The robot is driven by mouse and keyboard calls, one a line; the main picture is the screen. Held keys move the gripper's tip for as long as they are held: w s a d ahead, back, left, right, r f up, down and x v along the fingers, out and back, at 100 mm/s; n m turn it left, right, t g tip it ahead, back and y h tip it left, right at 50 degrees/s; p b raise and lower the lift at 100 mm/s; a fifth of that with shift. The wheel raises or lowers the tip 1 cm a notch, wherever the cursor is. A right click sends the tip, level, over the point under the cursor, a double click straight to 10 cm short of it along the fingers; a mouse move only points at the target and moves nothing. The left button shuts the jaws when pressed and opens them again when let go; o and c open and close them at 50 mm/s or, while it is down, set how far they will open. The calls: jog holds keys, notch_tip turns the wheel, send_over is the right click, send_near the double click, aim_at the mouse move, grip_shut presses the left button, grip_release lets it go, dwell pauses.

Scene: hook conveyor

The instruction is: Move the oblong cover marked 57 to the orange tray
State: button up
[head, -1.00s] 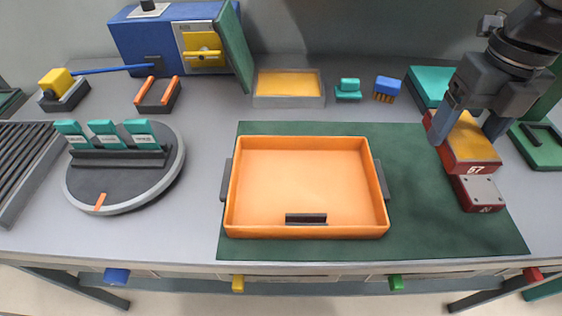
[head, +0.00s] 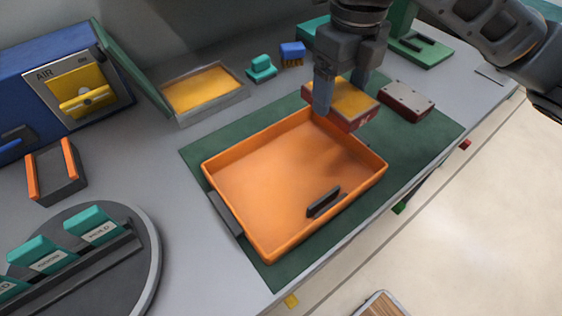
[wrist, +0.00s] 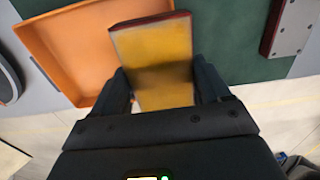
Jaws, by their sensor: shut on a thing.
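The oblong cover (head: 355,97) is a red block with a yellow top; its number side is too small to read now, but it read 57 or 67 earlier. My gripper (head: 338,92) is shut on it and holds it above the far right corner of the orange tray (head: 268,254). In the wrist view the cover (wrist: 158,50) sits between the two fingers (wrist: 163,85), its outer part overlapping the edge of the orange tray (wrist: 60,38). The tray looks empty, with a dark handle plate on its near wall.
A red block with a grey top (head: 408,97) lies on the green mat (head: 440,128) right of the held cover. A grey box with a yellow inside (head: 182,117) stands behind the tray. A turntable with teal pieces (head: 150,262) is at the lower left.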

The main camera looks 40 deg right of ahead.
jog(key=p, duration=0.2)
send_over(289, 171)
notch_tip(289, 171, down, 6)
jog(key=shift+a+f, duration=0.1)
jog(key=shift+f, duration=1.9)
jog(key=shift+f, duration=0.15)
jog(key=o, duration=1.5)
jog(key=shift+o, duration=0.2)
notch_tip(289, 171, up, 12)
jog(key=shift+p, duration=0.35)
